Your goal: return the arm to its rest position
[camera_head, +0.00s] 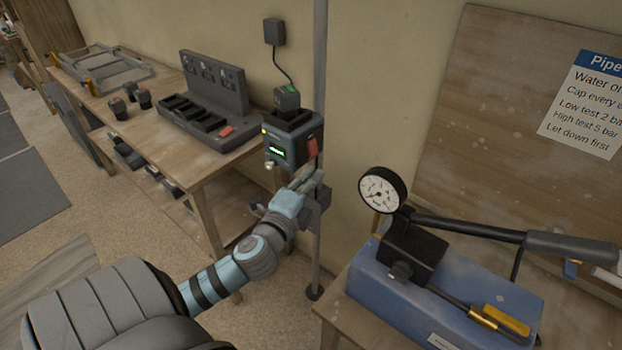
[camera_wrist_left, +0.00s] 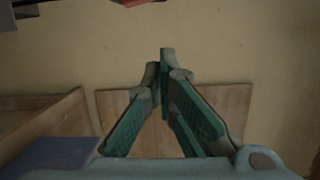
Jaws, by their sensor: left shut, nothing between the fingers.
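My left arm reaches from the lower left into the middle of the head view. My left gripper (camera_head: 308,180) is at the pole, just below a dark box with a green display (camera_head: 290,140). In the left wrist view the gripper's green-padded fingers (camera_wrist_left: 165,68) come together at the tips with nothing between them. My right gripper is not in view.
A thin grey pole (camera_head: 319,60) carries the box. At left, a wooden bench (camera_head: 180,155) holds a grey charger-like rack (camera_head: 205,105). At right, a blue pump box (camera_head: 450,300) with a gauge (camera_head: 382,190) and a long lever (camera_head: 470,227) stands on a table near my arm.

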